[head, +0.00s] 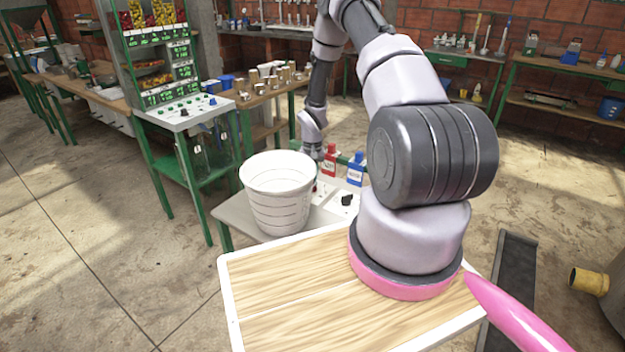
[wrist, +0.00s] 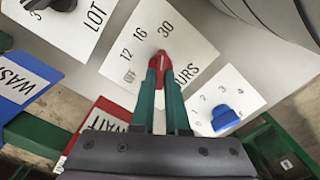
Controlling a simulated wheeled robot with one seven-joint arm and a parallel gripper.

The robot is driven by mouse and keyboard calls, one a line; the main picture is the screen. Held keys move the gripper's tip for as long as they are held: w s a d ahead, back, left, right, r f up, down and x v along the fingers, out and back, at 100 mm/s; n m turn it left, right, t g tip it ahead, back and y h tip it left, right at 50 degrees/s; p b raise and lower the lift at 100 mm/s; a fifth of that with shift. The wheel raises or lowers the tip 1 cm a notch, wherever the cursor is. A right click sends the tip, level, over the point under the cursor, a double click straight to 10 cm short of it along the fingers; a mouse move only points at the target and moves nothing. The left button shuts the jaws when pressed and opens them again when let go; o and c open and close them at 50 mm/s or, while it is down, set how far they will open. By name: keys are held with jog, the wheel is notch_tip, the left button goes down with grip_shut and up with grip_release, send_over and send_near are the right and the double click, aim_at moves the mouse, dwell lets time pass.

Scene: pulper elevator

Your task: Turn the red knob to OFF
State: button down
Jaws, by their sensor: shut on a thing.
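The red knob (wrist: 162,58) sits on a white dial plate (wrist: 192,38) marked 12, 16, 30 and HOURS, with a small faint mark at lower left that looks like OFF. My gripper (wrist: 160,75) has its green fingers closed around the knob, one on each side. The fingers cover part of the knob, so its exact pointing is hard to tell. In the head view my gripper (head: 316,178) reaches down to the white panel behind the white bucket, and the knob is mostly hidden there.
A blue knob (wrist: 225,118) and a black knob (wrist: 50,4) sit on neighbouring plates. Red WAIT (wrist: 95,130) and blue WASH (wrist: 25,75) pieces stand close by. The white bucket (head: 278,185) stands just left of the panel.

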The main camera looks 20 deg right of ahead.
jog(key=n, duration=0.6)
jog(key=shift+a+n, duration=0.1)
jog(key=shift+n, duration=0.2)
jog(key=n, duration=0.5)
jog(key=shift+a, duration=0.1)
jog(key=n, duration=0.5)
jog(key=shift+s+n, duration=0.1)
jog(key=shift+n, duration=0.3)
jog(key=n, duration=0.5)
jog(key=shift+n, duration=0.4)
jog(key=c, duration=0.9)
grip_release()
jog(key=shift+s+a, duration=0.1)
notch_tip(320, 180, up, 11)
jog(key=shift+f, duration=0.1)
